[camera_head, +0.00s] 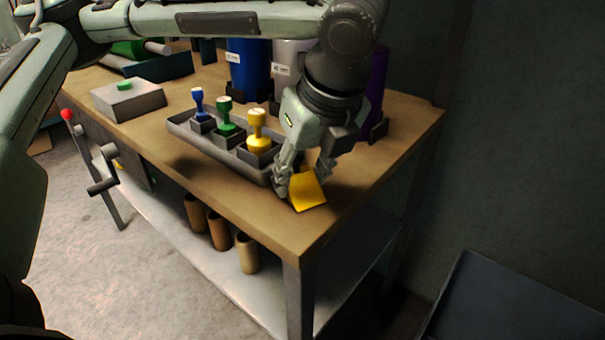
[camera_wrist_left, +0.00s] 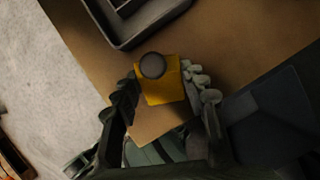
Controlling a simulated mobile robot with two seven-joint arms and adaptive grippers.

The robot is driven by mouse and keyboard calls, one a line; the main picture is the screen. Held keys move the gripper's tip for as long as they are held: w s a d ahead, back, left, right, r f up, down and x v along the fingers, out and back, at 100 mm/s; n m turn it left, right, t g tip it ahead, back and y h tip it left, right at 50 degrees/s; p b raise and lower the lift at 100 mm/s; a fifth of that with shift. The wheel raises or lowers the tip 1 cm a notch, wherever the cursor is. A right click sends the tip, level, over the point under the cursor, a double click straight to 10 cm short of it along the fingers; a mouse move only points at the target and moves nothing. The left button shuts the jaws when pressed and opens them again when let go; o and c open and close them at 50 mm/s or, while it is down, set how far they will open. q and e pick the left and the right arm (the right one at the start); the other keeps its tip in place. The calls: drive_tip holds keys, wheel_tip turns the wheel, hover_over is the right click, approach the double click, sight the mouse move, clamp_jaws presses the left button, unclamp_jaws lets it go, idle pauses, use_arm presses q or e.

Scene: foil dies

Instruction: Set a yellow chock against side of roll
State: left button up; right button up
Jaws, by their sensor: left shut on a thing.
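A yellow chock (camera_head: 309,191) is between the fingers of my left gripper (camera_head: 303,181), near the front right corner of the workbench. The left wrist view also shows the chock (camera_wrist_left: 163,92), with a finger on each side and a grey round knob on it. Upright rolls stand at the back of the bench: a blue roll (camera_head: 247,68), a silver roll (camera_head: 288,66) and a purple roll (camera_head: 378,88). My gripper and arm partly hide the silver and purple rolls. The chock is apart from the rolls. My right gripper is not in view.
A grey tray (camera_head: 183,128) holds blue, green and yellow stamp-like dies left of my gripper. A grey box with a green button (camera_head: 128,98) stands farther left. The wooden bench top (camera_head: 375,165) is clear to the right of my gripper.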

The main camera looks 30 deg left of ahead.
use_arm(q)
drive_tip(key=shift+f, duration=0.15)
drive_tip(key=o, duration=1.2)
